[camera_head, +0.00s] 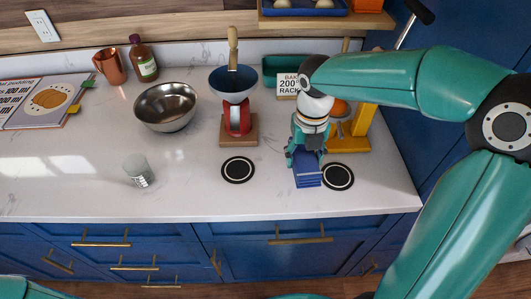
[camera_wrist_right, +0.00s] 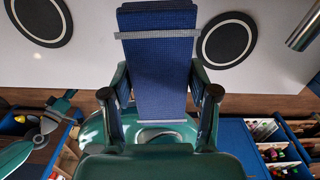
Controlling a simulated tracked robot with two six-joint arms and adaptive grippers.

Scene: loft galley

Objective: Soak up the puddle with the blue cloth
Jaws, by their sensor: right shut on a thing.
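The blue cloth (camera_head: 307,177) is a folded, ribbed block with a grey stripe. My right gripper (camera_head: 306,158) is shut on it and holds it over the counter's front right, between two black round mats. In the right wrist view the cloth (camera_wrist_right: 155,65) stands out between the two fingers of the right gripper (camera_wrist_right: 159,95). I cannot tell whether the cloth touches the counter. I cannot make out a puddle in either view. Part of my left gripper (camera_wrist_right: 55,112) shows at the left of the right wrist view; its jaws are unclear.
Black mats (camera_head: 238,170) (camera_head: 338,177) flank the cloth. A clear beaker (camera_head: 138,172), steel bowl (camera_head: 166,107), red-based scale with a blue bowl (camera_head: 233,83) and yellow stand (camera_head: 354,140) are on the counter. The front edge between beaker and left mat is clear.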

